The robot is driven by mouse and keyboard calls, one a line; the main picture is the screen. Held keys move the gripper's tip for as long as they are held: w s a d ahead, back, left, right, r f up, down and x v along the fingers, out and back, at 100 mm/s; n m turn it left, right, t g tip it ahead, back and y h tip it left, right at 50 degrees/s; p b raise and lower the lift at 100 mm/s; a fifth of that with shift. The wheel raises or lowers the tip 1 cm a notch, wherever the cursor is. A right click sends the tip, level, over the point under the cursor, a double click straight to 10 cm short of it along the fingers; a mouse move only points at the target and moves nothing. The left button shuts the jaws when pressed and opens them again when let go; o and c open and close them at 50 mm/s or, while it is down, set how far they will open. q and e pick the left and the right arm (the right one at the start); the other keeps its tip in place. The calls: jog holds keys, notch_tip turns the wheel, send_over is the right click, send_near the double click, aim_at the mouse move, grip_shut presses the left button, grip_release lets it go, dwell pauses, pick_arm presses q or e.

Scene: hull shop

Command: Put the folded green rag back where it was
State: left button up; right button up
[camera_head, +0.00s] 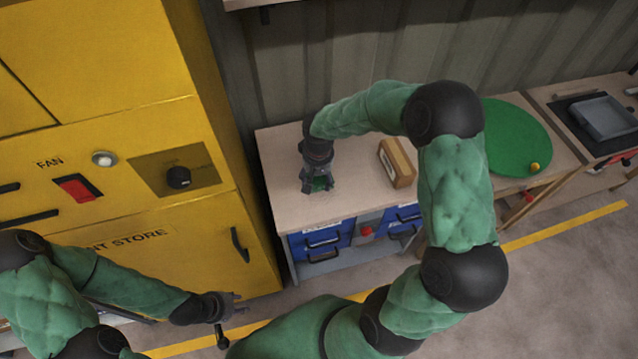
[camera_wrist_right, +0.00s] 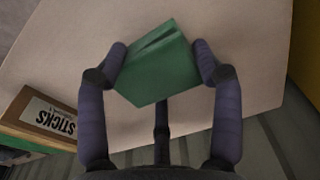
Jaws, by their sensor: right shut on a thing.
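The folded green rag (camera_wrist_right: 158,66) is between the fingers of my right gripper (camera_wrist_right: 160,62) in the right wrist view, with a finger against each side. In the head view my right gripper (camera_head: 318,184) points down at the left part of the wooden bench top (camera_head: 285,160), and only a sliver of the rag (camera_head: 320,184) shows under it. I cannot tell whether the rag touches the bench top. My left gripper (camera_head: 232,306) is low at the lower left, in front of the yellow cabinet, apart from the rag; its jaw opening is unclear.
A cardboard box (camera_head: 397,163), labelled "STICKS" in the right wrist view (camera_wrist_right: 50,115), stands on the bench right of my right gripper. A green round board (camera_head: 515,140) lies farther right. The yellow cabinet (camera_head: 190,235) stands close on the left. Blue drawers (camera_head: 322,243) are under the bench.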

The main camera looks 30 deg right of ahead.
aim_at(319, 183)
jog(key=f, duration=0.1)
jog(key=f+b, duration=0.1)
jog(key=f, duration=0.1)
jog(key=shift+d+f+b, duration=0.25)
jog(key=shift+f+b, duration=0.05)
jog(key=shift+f, duration=0.1)
jog(key=shift+r, duration=0.1)
jog(key=o, duration=1.1)
jog(key=r+p, duration=0.1)
jog(key=r, duration=0.3)
jog(key=r+p, duration=0.1)
jog(key=r, duration=0.3)
jog(key=r+p, duration=0.2)
jog(key=r, duration=0.2)
jog(key=shift+s+a, duration=0.15)
jog(key=shift+s, duration=0.15)
